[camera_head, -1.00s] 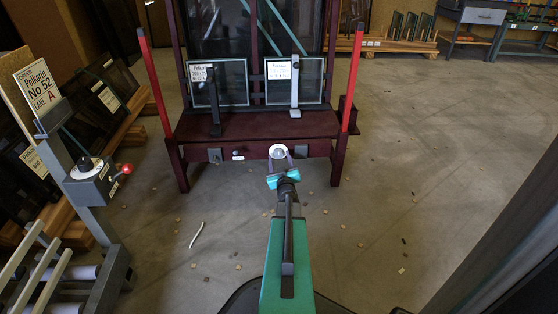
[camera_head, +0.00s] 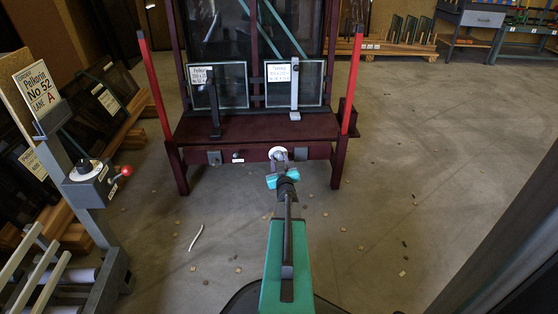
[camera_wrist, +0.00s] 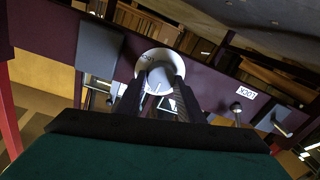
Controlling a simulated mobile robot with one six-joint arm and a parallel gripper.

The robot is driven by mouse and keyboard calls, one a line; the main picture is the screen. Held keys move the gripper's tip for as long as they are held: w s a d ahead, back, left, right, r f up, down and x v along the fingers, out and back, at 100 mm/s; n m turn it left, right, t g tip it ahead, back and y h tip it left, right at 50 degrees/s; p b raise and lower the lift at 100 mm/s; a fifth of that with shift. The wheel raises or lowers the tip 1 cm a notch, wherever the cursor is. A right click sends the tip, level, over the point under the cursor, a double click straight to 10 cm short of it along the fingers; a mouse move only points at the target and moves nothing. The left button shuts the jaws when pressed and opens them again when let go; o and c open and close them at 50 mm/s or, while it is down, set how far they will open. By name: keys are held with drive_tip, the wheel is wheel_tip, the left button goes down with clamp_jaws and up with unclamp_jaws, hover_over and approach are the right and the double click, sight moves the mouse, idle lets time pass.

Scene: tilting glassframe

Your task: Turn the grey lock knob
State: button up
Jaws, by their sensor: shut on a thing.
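The grey lock knob (camera_head: 276,152) sits on the front rail of the dark red frame (camera_head: 315,150), right of the middle. In the wrist view the knob (camera_wrist: 158,58) is a pale round disc with small dark print on its rim. My gripper (camera_head: 281,158) is at the knob. In the wrist view the two dark fingers of my gripper (camera_wrist: 156,82) stand on either side of the knob's middle, shut on it. The part between the fingertips is partly hidden.
A small silver knob (camera_wrist: 235,107) with a white label (camera_wrist: 246,93) is on the same rail. Two glass panes (camera_head: 233,85) stand on the frame, between red posts (camera_head: 354,80). A grey control stand (camera_head: 88,185) is at left.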

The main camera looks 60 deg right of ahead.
drive_tip(key=shift+m+p, duration=0.3)
drive_tip(key=shift+p, duration=0.15)
drive_tip(key=shift+m+p, duration=0.5)
drive_tip(key=shift+p, duration=0.05)
drive_tip(key=m+p, duration=0.2)
drive_tip(key=m, duration=0.1)
drive_tip(key=shift+p, duration=0.4)
drive_tip(key=m+p, duration=0.3)
drive_tip(key=m, duration=0.4)
drive_tip(key=shift+s+f+h, duration=0.1)
drive_tip(key=shift+f+h, duration=0.05)
drive_tip(key=shift+h, duration=0.15)
drive_tip(key=m+p, duration=0.1)
drive_tip(key=m, duration=0.5)
drive_tip(key=shift+f+m+h+p, duration=0.15)
drive_tip(key=shift+m+h+p, duration=0.15)
drive_tip(key=shift+p, duration=0.1)
drive_tip(key=m+g, duration=0.1)
drive_tip(key=m, duration=0.6)
drive_tip(key=shift+f, duration=0.15)
drive_tip(key=o, duration=1.1)
drive_tip(key=shift+c, duration=0.2)
